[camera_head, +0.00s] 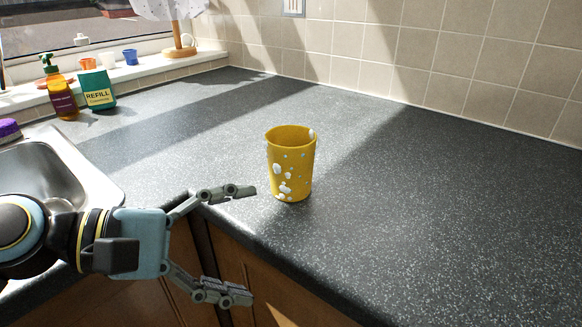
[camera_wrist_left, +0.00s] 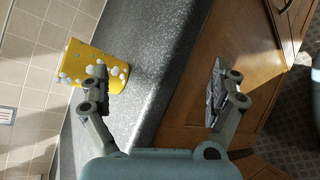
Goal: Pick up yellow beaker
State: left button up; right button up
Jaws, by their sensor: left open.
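The yellow beaker (camera_head: 289,160) stands upright on the dark speckled worktop (camera_head: 420,230), near its front corner, with white foam-like blobs on its side. In the left wrist view the beaker (camera_wrist_left: 90,62) is at the upper left, partly covered by one finger. My left gripper (camera_head: 238,243) is open and empty, to the left of and nearer than the beaker. One finger is level with the worktop edge and the other hangs in front of the wooden cupboards. The beaker is not between the fingers. My right gripper is not in view.
A steel sink (camera_head: 45,185) is at the left. A brown soap bottle (camera_head: 60,92) and a green refill pack (camera_head: 97,90) stand at the back left, below a windowsill with small cups. A tiled wall (camera_head: 440,50) closes the back. The worktop right of the beaker is clear.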

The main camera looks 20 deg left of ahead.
aim_at(310, 135)
pick_arm(q)
jog(key=w+a+r+n+t, duration=0.1)
jog(key=w+r+n, duration=0.1)
jog(key=n, duration=0.2)
jog(key=w+a+r+n+t, duration=0.2)
jog(key=n, duration=0.2)
jog(key=w+a+r+n+t, duration=0.1)
jog(key=w+a+r+n, duration=0.1)
jog(key=n, duration=0.2)
jog(key=shift+w+a+r+n+t+h, duration=0.1)
jog(key=shift+a+r+n+t+h, duration=0.05)
jog(key=shift+r+n+t+h, duration=0.2)
jog(key=p+x, duration=0.1)
jog(key=x, duration=0.3)
jog(key=shift+w+r, duration=0.1)
jog(key=shift+w, duration=0.15)
jog(key=x, duration=0.2)
jog(key=p+x, duration=0.1)
jog(key=x, duration=0.3)
jog(key=shift+s+d, duration=0.15)
jog(key=shift+d, duration=0.2)
jog(key=c, duration=1.2)
jog(key=shift+r, duration=0.1)
jog(key=shift+c, duration=0.2)
